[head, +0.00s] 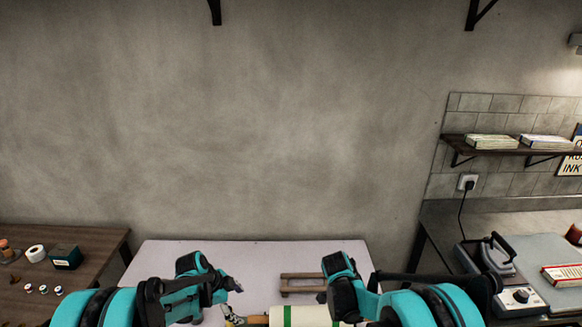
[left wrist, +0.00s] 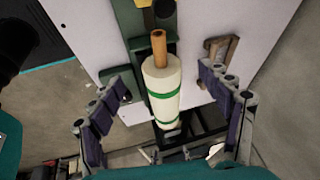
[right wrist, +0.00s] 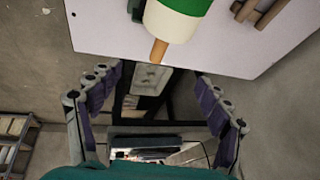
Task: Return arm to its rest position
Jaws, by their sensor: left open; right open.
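A white roll with green bands on a wooden rod (head: 305,317) lies at the near edge of the pale table (head: 250,255). It also shows in the left wrist view (left wrist: 163,88) and at the top of the right wrist view (right wrist: 180,20). My left gripper (head: 234,287) is open and empty above the table; in the left wrist view its fingers (left wrist: 163,78) are spread with the roll in line between them. My right gripper (right wrist: 157,78) is open and empty, with the rod's end just beyond its fingertips in view. In the head view its fingers are mostly hidden.
A small wooden frame (head: 301,281) lies on the table behind the roll. A wooden side table (head: 75,240) with small items stands left. A dark-edged bench with an iron-like device (head: 497,253) and a control box (head: 521,299) stands right.

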